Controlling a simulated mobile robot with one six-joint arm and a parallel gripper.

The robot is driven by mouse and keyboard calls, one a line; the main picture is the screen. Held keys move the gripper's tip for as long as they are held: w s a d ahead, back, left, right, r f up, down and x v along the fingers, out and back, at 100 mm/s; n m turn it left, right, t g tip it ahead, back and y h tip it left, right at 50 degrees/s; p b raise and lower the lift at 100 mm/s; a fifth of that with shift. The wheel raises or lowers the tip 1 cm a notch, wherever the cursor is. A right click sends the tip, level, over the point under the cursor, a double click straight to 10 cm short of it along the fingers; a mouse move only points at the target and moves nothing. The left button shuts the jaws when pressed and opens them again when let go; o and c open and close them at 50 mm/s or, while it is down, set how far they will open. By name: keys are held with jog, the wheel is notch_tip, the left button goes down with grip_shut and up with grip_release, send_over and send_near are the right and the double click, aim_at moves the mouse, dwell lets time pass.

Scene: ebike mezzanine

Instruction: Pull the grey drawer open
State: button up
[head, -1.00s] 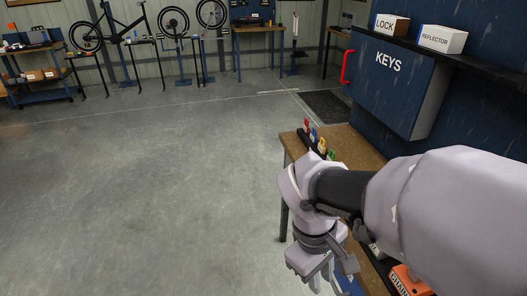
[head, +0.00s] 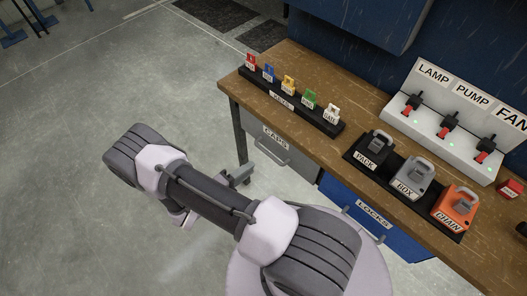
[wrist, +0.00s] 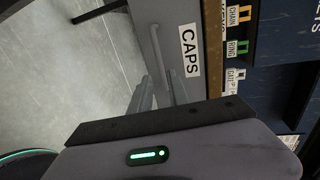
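The grey drawer (head: 291,153) is shut under the wooden bench top and bears a CAPS label. Its bar handle (head: 271,156) runs across the front below the label. In the wrist view the grey drawer front (wrist: 213,40) and its label stand sideways, just ahead of my fingers. My gripper (head: 243,175) is in front of the drawer, a little left of the handle in the head view. In the wrist view my gripper (wrist: 160,95) shows two fingers apart with nothing clearly held between them. Whether the handle lies between them is hard to tell.
A blue LOCKS drawer (head: 366,222) is right of the grey one. The bench top (head: 330,75) carries a key rack (head: 290,103), several padlocks on a black tray and a switch panel (head: 445,120). Open floor (head: 90,110) lies to the left.

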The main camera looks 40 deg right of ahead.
aim_at(268, 153)
jog(key=b+x, duration=0.2)
jog(key=x, duration=0.9)
jog(key=shift+f, duration=0.1)
jog(key=shift+a, duration=0.1)
grip_shut()
dwell(0.8)
